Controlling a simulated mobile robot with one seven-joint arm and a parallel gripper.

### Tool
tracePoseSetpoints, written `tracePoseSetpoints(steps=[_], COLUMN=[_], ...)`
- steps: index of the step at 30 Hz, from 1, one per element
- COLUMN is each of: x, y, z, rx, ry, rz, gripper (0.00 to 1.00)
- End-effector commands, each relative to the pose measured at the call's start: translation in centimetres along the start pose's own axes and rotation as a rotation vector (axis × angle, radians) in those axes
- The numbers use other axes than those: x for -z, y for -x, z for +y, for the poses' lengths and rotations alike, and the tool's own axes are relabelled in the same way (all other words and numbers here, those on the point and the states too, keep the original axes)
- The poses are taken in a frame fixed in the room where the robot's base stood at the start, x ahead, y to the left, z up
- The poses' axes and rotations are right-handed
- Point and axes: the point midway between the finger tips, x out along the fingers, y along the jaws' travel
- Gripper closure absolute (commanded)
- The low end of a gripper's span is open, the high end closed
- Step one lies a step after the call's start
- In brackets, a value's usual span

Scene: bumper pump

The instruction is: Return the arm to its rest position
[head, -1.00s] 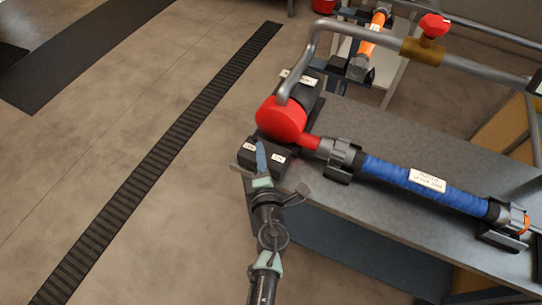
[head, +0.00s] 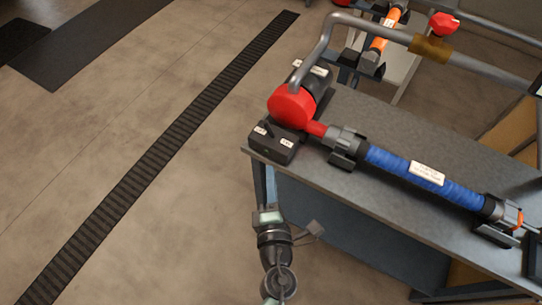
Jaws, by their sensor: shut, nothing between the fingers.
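My gripper (head: 268,214) is at the end of my dark arm, low in the middle of the head view. It is shut and empty; its fingertips are hard to make out against the table's front side. It is below and apart from the black switch box (head: 274,143), which has white labels and a small dark lever on top. The box sits on the near left corner of the grey table (head: 400,178). Nothing touches the box.
A red pump (head: 292,106) with a grey pipe (head: 325,45) stands behind the box. A blue hose section (head: 415,170) runs right from it along the table. A red valve handle (head: 443,23) is at the upper right. Open floor (head: 130,110) with a dark grating strip (head: 165,150) lies left.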

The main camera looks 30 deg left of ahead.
Motion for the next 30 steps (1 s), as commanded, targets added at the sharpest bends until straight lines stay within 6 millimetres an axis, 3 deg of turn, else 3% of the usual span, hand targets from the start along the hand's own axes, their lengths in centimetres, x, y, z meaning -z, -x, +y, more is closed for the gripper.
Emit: tracePoseSetpoints(steps=[16,19,23,27,30], x=[0.0,-0.9,-4.5,-10.8,-15.2], y=[0.0,-0.4,-1.8,-2.5,-1.9], z=[0.0,1.3,6.1,14.6,21.0], rx=[-0.001,-0.024,-0.118,-0.291,-0.431], ry=[0.0,-0.017,-0.093,-0.253,-0.392], rz=[-0.001,-0.024,-0.113,-0.251,-0.33], gripper=[1.0,1.0,1.0,1.0,1.0])
